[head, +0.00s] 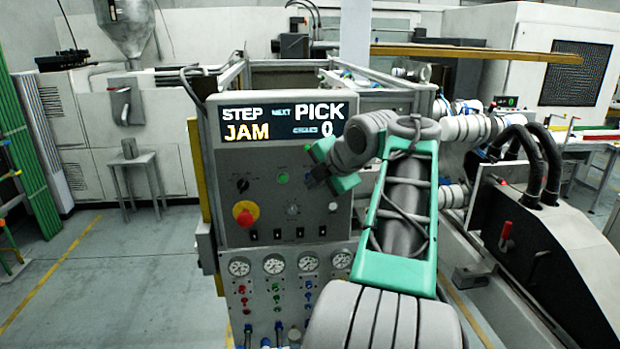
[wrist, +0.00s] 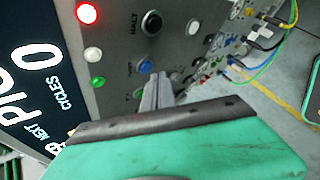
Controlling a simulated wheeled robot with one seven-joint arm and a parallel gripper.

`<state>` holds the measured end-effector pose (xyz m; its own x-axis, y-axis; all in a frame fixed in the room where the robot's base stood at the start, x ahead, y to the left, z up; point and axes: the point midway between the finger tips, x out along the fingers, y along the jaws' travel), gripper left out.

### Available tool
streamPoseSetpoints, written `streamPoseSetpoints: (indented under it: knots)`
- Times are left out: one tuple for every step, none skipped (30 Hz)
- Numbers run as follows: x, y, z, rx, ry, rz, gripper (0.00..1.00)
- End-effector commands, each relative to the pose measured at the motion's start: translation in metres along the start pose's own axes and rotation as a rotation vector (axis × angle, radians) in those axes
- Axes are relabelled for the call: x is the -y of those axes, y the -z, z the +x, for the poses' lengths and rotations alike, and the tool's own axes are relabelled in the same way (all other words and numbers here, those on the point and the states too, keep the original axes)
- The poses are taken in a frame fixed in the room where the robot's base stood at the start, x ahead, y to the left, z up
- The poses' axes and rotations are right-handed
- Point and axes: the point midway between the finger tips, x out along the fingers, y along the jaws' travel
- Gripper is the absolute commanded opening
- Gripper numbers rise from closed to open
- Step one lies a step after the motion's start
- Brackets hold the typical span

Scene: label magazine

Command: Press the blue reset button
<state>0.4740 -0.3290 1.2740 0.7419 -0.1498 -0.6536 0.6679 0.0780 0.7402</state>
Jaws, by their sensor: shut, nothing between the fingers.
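The blue button (wrist: 145,66) is on the grey control panel (head: 265,240), just beyond the fingertips in the wrist view. My gripper (wrist: 160,78) is shut and empty, its fingers pointing at the panel close to the blue button. I cannot tell whether the fingertips touch the panel or the button. In the head view my gripper (head: 316,174) is in front of the panel's upper right part, below the display, and I cannot make out the blue button there.
The display (head: 283,118) reads STEP JAM, NEXT PICK, and 0 cycles. A red stop button (head: 243,213), a black knob (head: 242,185) and a green lamp (head: 283,178) sit left of my gripper. Gauges (head: 275,264) and hoses line the panel below. Open floor lies to the left.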

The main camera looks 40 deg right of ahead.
Motion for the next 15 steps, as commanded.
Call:
streamPoseSetpoints:
  knots:
    - [-0.0006,-0.0005,0.0013,0.0,0.0,0.0,0.0]
    - [-0.0011,-0.0011,0.002,0.0,0.0,0.0,0.0]
    - [-0.002,-0.002,0.0032,0.0,0.0,0.0,0.0]
    - [-0.0026,-0.0027,0.0041,0.0,0.0,0.0,0.0]
    - [-0.0031,-0.0033,0.0049,0.0,0.0,0.0,0.0]
    - [-0.0037,-0.0039,0.0055,0.0,0.0,0.0,0.0]
    - [-0.004,-0.0041,0.0056,0.0,0.0,0.0,0.0]
    - [-0.0042,-0.0042,0.0056,0.0,0.0,0.0,0.0]
    - [-0.0042,-0.0042,0.0054,0.001,0.0,0.0,0.0]
    - [-0.0042,-0.0042,0.0054,0.001,0.0,0.0,0.0]
    - [-0.0042,-0.0041,0.0054,0.0,0.0,0.0,0.0]
    - [-0.0042,-0.0041,0.0054,0.0,0.0,0.0,0.0]
    - [-0.0041,-0.0041,0.0054,0.0,0.0,0.0,0.0]
    - [-0.0041,-0.0041,0.0054,0.0,0.0,0.0,0.0]
    - [-0.0042,-0.0041,0.0055,0.0,0.0,0.0,0.0]
